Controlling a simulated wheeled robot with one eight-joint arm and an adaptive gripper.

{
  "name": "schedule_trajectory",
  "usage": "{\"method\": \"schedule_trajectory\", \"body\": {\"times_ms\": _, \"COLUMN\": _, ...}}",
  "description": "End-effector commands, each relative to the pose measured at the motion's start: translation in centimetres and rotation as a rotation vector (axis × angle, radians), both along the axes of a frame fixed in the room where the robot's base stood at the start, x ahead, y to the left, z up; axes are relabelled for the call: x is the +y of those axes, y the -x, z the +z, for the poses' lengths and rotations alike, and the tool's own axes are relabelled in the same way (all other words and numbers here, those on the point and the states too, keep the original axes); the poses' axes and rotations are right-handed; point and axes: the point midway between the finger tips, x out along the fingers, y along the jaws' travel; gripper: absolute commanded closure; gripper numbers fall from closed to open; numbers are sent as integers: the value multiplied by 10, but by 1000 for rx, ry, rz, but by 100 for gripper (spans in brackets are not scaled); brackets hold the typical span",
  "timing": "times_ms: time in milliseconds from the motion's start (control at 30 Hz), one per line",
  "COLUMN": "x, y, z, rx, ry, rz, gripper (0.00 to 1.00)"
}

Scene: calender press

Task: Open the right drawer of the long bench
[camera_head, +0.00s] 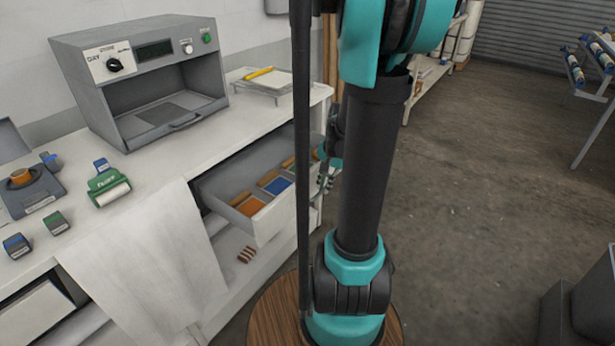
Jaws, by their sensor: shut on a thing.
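The long bench (150,160) runs along the wall on the left. Its right drawer (228,211) is pulled out from the bench front, and its inside shows orange, blue and wooden-edged items in compartments. My gripper (326,179) is at the far right end of the drawer's front, shut on the drawer there. The exact grip and the handle are partly hidden behind my dark post and arm.
A grey light booth (145,75) and a tray with a yellow tool (262,80) stand on the bench top. A white cloth (145,260) hangs over the front, left of the drawer.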

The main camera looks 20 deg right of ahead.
Motion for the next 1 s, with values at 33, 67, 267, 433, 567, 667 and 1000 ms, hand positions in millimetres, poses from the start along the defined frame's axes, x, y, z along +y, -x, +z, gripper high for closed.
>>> {"method": "schedule_trajectory", "body": {"times_ms": 33, "x": -7, "y": 7, "z": 0, "rx": -1, "ry": 1, "rz": -5, "gripper": 100}}
{"method": "schedule_trajectory", "body": {"times_ms": 67, "x": -10, "y": 11, "z": 0, "rx": -1, "ry": 1, "rz": -6, "gripper": 100}}
{"method": "schedule_trajectory", "body": {"times_ms": 267, "x": -22, "y": 29, "z": 0, "rx": -1, "ry": 0, "rz": -3, "gripper": 100}}
{"method": "schedule_trajectory", "body": {"times_ms": 433, "x": -26, "y": 35, "z": 0, "rx": -1, "ry": -1, "rz": 0, "gripper": 100}}
{"method": "schedule_trajectory", "body": {"times_ms": 567, "x": -27, "y": 36, "z": 0, "rx": -1, "ry": -1, "rz": 0, "gripper": 100}}
{"method": "schedule_trajectory", "body": {"times_ms": 667, "x": -27, "y": 36, "z": 1, "rx": -1, "ry": -1, "rz": 0, "gripper": 100}}
{"method": "schedule_trajectory", "body": {"times_ms": 1000, "x": -27, "y": 36, "z": 0, "rx": -1, "ry": -1, "rz": 0, "gripper": 67}}
